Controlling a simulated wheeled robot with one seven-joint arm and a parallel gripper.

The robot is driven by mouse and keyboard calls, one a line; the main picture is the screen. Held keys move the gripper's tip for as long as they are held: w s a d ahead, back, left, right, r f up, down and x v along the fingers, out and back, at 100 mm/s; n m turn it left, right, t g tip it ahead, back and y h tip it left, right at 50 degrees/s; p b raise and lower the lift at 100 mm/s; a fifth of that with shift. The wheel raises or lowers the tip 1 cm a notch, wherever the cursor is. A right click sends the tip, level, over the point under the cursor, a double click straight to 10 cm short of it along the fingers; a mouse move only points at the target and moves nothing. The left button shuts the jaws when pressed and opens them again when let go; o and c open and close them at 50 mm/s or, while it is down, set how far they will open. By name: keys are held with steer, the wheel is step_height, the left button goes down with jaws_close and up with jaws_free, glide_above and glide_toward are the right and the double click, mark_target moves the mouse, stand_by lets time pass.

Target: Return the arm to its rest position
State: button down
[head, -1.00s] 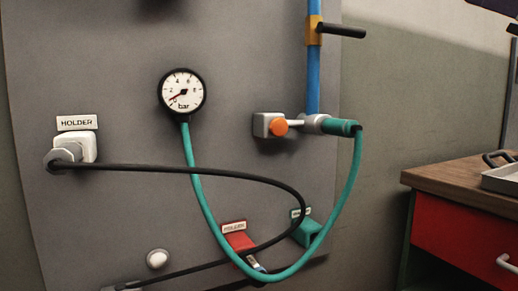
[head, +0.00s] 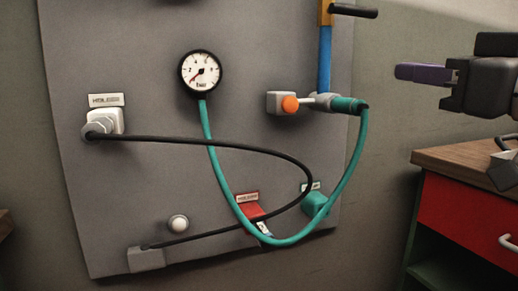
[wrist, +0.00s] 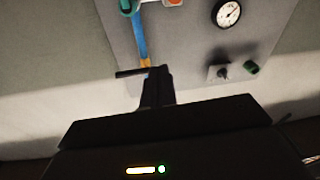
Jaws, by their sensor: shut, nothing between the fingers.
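My gripper (head: 400,72) is at the right of the head view, in the air in front of the wall and above the cabinet, its purple finger end pointing left. It is shut and empty, apart from the panel and hose. In the wrist view its dark fingers (wrist: 158,74) are together, and the valve's black handle (wrist: 130,72) shows beside them in the picture.
A grey panel (head: 70,200) carries a gauge (head: 201,72), a blue pipe (head: 325,60), an orange button (head: 291,104), a teal hose (head: 221,170) and a black hose (head: 260,150). A red cabinet with a wooden top (head: 450,158) stands at right, below my gripper.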

steer(key=a+f+m+g+h+p, duration=0.1)
steer(key=a+f+m+g+h, duration=0.15)
steer(key=f, duration=0.95)
steer(key=a+f+m+g+h, duration=0.15)
steer(key=a+f+g, duration=0.25)
steer(key=f, duration=0.8)
steer(key=s+d+f+m+g+h, duration=0.1)
steer(key=s+f+g+h, duration=0.1)
steer(key=f, duration=0.7)
steer(key=s+d+f+m+g+h, duration=0.1)
steer(key=s+f+g+h, duration=0.1)
steer(key=f, duration=0.7)
steer(key=shift+s+f+m+g+p, duration=0.2)
steer(key=shift+s+m+g+p, duration=0.1)
steer(key=shift+s+g, duration=0.2)
